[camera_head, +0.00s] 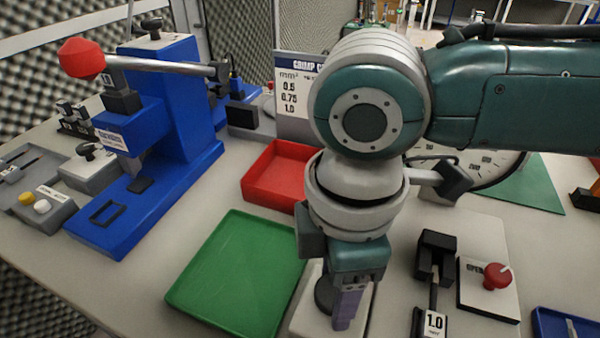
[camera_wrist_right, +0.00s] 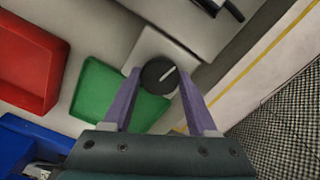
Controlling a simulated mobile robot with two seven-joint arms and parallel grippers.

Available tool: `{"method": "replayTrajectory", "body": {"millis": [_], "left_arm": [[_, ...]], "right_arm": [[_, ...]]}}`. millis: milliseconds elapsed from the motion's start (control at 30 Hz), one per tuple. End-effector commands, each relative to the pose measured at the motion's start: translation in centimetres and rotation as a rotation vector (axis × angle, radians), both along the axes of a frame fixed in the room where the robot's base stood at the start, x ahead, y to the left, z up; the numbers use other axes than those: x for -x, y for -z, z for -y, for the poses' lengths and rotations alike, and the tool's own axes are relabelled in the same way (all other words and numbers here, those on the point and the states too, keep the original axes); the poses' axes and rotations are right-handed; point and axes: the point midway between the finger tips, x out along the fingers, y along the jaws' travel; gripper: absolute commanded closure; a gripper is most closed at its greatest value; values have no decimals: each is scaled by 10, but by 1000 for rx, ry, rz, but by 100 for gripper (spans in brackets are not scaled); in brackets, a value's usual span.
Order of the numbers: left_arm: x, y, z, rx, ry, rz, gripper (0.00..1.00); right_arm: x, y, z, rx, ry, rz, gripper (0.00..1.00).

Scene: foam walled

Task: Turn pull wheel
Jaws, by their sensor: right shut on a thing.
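A round black wheel (camera_wrist_right: 160,75) with a white pointer line sits on a pale box (camera_wrist_right: 152,47) in the right wrist view. In the head view the wheel (camera_head: 323,295) is partly hidden behind my right fingers, on the pale base (camera_head: 303,320) at the front. My right gripper (camera_head: 347,308) points down there. Its two purple fingers lie on either side of the wheel and are shut on it; the right wrist view also shows the gripper (camera_wrist_right: 159,74). My left gripper is not in view.
A green tray (camera_head: 235,270) lies left of the wheel, with a red bin (camera_head: 275,176) behind it. A blue press (camera_head: 165,130) with a red-ball lever stands at left. At right are a black lever device (camera_head: 436,255) and a red knob panel (camera_head: 488,290).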

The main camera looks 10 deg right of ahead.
Motion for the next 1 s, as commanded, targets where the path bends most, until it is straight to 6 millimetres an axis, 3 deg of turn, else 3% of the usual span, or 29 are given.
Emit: {"method": "replayTrajectory", "body": {"millis": [33, 100, 467, 500, 733, 1000], "left_arm": [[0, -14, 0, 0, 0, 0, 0], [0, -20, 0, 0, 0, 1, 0], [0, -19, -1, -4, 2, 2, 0], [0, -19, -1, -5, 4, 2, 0], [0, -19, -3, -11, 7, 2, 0], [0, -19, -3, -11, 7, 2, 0]], "right_arm": [[1, -7, 0, -1, 39, -5, 97], [1, -5, 0, 0, 83, -4, 97], [0, 0, 0, 0, 115, -1, 97], [0, 0, 0, 0, 115, -1, 37], [0, 0, 0, 0, 115, 0, 12], [0, -2, 0, -1, 114, 0, 12]]}}
